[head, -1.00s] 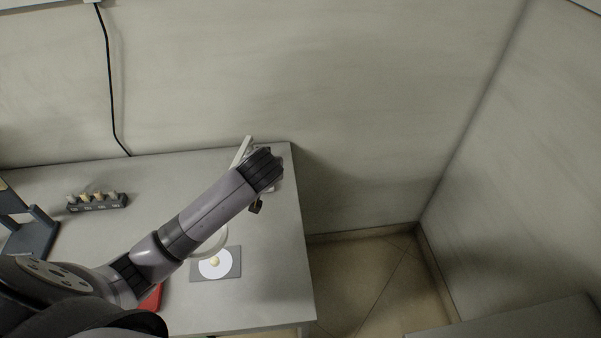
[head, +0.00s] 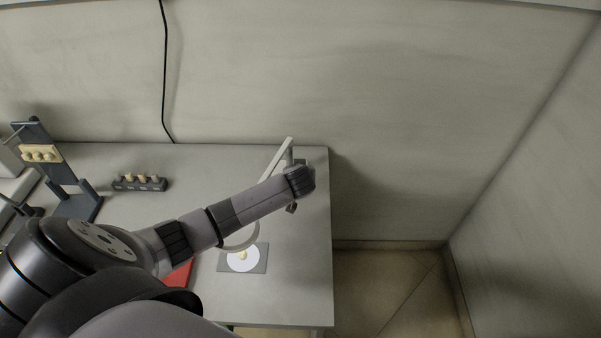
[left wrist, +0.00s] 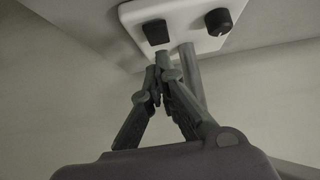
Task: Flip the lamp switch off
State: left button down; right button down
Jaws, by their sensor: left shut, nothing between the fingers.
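The lamp (head: 278,158) stands at the back right corner of the table, with a pale slanted arm; its ring-shaped head (head: 247,237) is partly hidden by my left arm. In the left wrist view its white base (left wrist: 189,48) carries a black rocker switch (left wrist: 156,33) and a round black knob (left wrist: 219,21). A grey post (left wrist: 191,75) rises beside the switch. My left gripper (left wrist: 160,62) is shut and empty, its fingertips close to the switch; I cannot tell whether they touch. In the head view the wrist hides most of it. My right gripper is not in view.
Below the ring, a white disc with a yellowish ball (head: 242,254) lies on a grey mat (head: 262,262). A red item (head: 180,276) is partly under my arm. A dark block with pegs (head: 140,184) and a dark rack (head: 75,204) stand left. The wall (head: 420,100) is close behind.

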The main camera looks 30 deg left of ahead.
pick_arm(q)
jog(key=shift+f, duration=0.35)
jog(key=shift+w+g+p, duration=0.1)
jog(key=shift+g+p, duration=0.2)
jog(key=shift+p, duration=0.2)
jog(key=shift+f+h+p, duration=0.2)
jog(key=shift+h+p, duration=0.1)
jog(key=shift+w+a+f, duration=0.1)
jog(key=shift+f, duration=0.15)
jog(key=shift+g, duration=0.3)
